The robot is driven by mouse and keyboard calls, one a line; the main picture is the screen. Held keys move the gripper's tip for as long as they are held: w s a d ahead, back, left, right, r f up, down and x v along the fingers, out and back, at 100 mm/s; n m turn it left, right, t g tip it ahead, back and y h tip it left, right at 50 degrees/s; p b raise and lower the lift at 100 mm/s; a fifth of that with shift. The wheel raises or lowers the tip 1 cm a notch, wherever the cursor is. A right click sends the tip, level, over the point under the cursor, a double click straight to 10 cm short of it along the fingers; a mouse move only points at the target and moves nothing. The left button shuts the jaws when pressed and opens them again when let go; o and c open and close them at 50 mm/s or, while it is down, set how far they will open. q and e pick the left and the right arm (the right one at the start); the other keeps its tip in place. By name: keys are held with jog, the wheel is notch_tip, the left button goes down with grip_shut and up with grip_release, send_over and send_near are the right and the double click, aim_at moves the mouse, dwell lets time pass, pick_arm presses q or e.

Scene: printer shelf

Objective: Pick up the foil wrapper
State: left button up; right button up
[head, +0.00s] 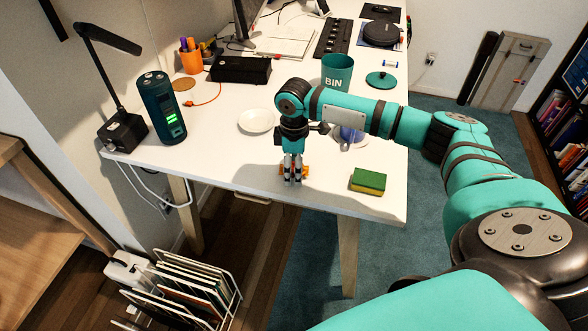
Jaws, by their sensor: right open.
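My right gripper (292,179) points down at the front edge of the white desk (225,165), with its fingers low over the desk top. It is open. Small orange patches (306,170) show beside and behind the fingers. I cannot tell whether they belong to the foil wrapper, which I cannot make out clearly anywhere else. The fingers hide part of this spot, and I cannot tell whether they touch anything. My left gripper is not in view.
A green and yellow sponge (369,181) lies right of the gripper. A white plate (257,121) is behind it to the left. A blue mug (350,135) is partly hidden by my arm. A teal bin (337,70), its lid (381,80) and a dark cylinder (162,108) stand farther off.

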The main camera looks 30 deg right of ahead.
jog(key=shift+c, duration=0.4)
jog(key=c, duration=0.8)
jog(key=shift+r, duration=0.1)
